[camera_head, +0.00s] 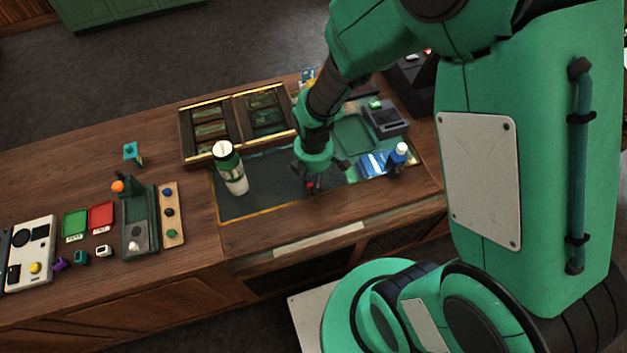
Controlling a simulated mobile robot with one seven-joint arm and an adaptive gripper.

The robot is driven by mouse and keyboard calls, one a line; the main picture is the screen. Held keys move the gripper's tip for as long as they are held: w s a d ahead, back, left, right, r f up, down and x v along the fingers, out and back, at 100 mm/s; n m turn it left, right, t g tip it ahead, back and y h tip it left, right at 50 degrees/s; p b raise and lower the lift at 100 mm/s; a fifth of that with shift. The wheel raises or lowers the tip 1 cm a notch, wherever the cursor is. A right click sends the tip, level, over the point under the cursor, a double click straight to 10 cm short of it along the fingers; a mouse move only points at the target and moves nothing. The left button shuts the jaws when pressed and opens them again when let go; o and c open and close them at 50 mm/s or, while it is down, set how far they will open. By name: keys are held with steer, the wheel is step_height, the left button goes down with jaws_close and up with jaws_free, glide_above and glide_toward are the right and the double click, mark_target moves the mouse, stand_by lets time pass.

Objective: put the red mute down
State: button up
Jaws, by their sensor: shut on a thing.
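My gripper (313,181) points down over the dark mat (266,190) on the wooden counter. It is shut on the red mute (311,185), a small red thing that shows only partly between the dark fingertips. The fingers hide most of it. I cannot tell whether the mute touches the mat or is held just above it.
A white and green bottle (232,168) stands left of my gripper. A blue bottle (397,158) and blue packet (373,164) are to the right. A divided wooden tray (182,138) lies behind. Mat between bottle and gripper is clear.

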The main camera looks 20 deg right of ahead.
steer(key=shift+f, duration=0.1)
steer(key=o, duration=0.9)
step_height(320, 180, up, 12)
steer(key=shift+r+p, duration=0.15)
steer(key=shift+p, duration=0.55)
steer(key=shift+r, duration=0.1)
